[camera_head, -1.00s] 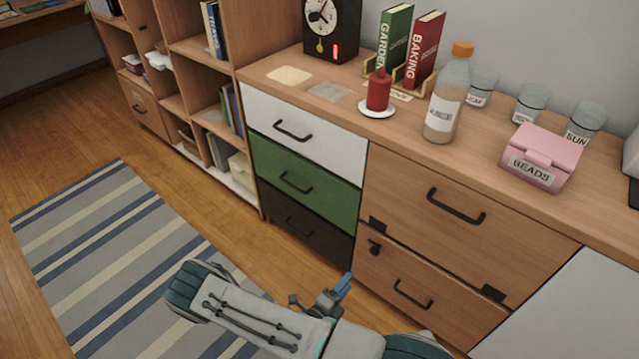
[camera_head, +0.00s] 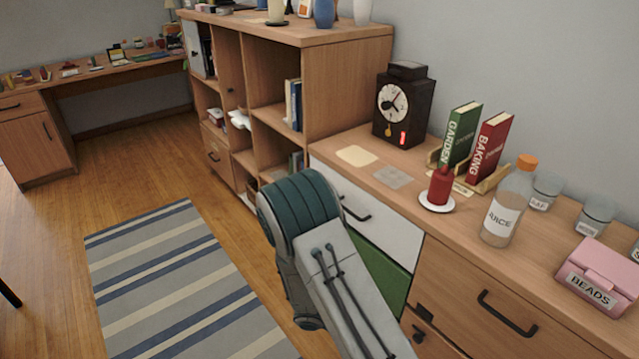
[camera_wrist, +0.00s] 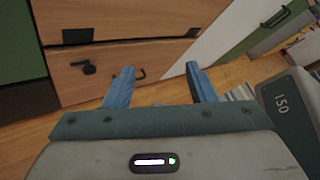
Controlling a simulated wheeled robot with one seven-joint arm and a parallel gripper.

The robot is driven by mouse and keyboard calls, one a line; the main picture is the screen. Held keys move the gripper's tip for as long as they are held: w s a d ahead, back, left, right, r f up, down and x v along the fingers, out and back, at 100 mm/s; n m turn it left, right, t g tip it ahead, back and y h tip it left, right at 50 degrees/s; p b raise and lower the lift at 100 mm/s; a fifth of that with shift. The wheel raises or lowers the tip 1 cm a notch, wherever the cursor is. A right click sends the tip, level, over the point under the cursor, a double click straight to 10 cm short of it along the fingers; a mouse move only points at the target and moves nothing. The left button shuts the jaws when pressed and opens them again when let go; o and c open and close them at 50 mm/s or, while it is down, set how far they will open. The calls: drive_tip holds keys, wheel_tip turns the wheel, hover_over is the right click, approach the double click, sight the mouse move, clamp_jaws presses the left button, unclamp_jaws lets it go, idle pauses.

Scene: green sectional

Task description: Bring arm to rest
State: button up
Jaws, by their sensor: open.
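My gripper (camera_wrist: 160,88) shows in the wrist view with its two blue fingers spread apart and nothing between them. Beyond the fingers are the wooden drawer fronts (camera_wrist: 115,60) of the cabinet, with a dark handle and a latch, and the wood floor. In the head view my grey and teal arm rises from the bottom centre in front of the white and green drawers. The gripper itself is out of sight in that view.
The cabinet top (camera_head: 405,215) carries a clock (camera_head: 404,105), a red candle (camera_head: 440,187) on a white dish, books, a bottle (camera_head: 507,205) and a pink beads box (camera_head: 598,278). A shelf unit (camera_head: 345,85) stands behind. A striped rug (camera_head: 180,270) lies on open floor at left.

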drive_tip(key=s+r+m+t+y+p, duration=0.1)
drive_tip(key=s+r+m+y+p, duration=0.2)
drive_tip(key=r+m, duration=0.5)
drive_tip(key=s+a+r+m+t+y+p, duration=0.1)
drive_tip(key=s+r+m+y+p, duration=0.2)
drive_tip(key=r, duration=1.5)
drive_tip(key=s+a+r+m+t+y+p, duration=0.1)
drive_tip(key=s+r+m+y+p, duration=0.2)
drive_tip(key=r+m, duration=1)
drive_tip(key=y+p, duration=0.3)
drive_tip(key=y, duration=0.1)
drive_tip(key=shift+s+t+y+p, duration=0.15)
drive_tip(key=shift+t+y+p, duration=0.15)
drive_tip(key=shift+t, duration=0.1)
drive_tip(key=shift+a, duration=0.1)
